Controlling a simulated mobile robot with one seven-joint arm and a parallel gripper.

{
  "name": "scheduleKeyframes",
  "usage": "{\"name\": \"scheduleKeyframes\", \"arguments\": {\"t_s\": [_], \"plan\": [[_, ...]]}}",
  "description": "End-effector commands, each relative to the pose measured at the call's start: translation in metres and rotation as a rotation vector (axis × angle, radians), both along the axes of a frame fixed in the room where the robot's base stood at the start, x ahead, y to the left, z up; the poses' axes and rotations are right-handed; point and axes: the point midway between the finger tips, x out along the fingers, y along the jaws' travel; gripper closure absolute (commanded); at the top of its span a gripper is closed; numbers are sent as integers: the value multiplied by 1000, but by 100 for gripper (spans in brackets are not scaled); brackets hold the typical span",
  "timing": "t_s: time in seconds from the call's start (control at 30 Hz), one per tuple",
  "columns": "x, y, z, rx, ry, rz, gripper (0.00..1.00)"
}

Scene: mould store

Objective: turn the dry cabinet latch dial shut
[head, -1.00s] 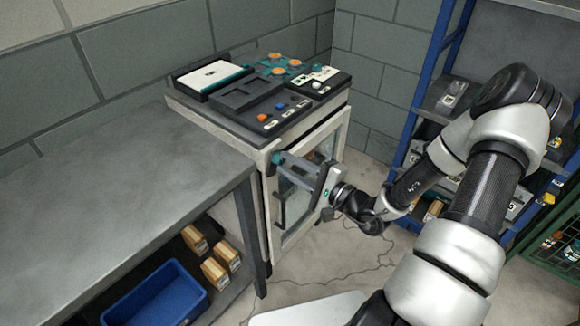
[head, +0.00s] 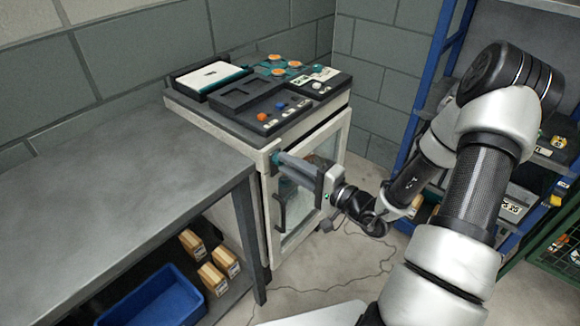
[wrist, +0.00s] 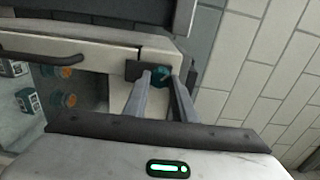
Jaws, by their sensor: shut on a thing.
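The dry cabinet (head: 262,190) is a pale box with a glass-panelled door (head: 298,190), standing beyond the workbench. The door looks closed. Its latch dial is a small teal knob (wrist: 161,76) on a dark plate at the door's edge, seen in the wrist view. My gripper (wrist: 163,82) reaches it with both fingers, one on each side, and is shut on the dial. In the head view my gripper (head: 281,160) meets the cabinet front near its top left corner. The fingers partly hide the dial, and its turn angle is unclear.
A black device tray (head: 262,112) with orange knobs tops the cabinet. A grey workbench (head: 130,180) stands at left, with a blue bin (head: 160,300) and wooden blocks below. A dark door handle (wrist: 40,57) sticks out near my gripper. A blue-framed shelf (head: 430,90) stands right.

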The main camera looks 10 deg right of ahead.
Motion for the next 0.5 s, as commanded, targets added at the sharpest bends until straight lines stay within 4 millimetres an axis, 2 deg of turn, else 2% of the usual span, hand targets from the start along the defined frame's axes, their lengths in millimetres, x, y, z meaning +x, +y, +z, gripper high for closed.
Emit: {"name": "scheduleKeyframes", "arguments": {"t_s": [0.2, 0.23, 0.3, 0.33, 0.5], "plan": [[1, 0, 1, -1, -3, 0, 98], [1, 0, 1, -1, -3, 0, 73], [1, 0, 1, -1, -2, 0, 61], [0, 0, 1, -1, -2, 0, 57], [0, 0, 0, 0, -1, 0, 57]]}}
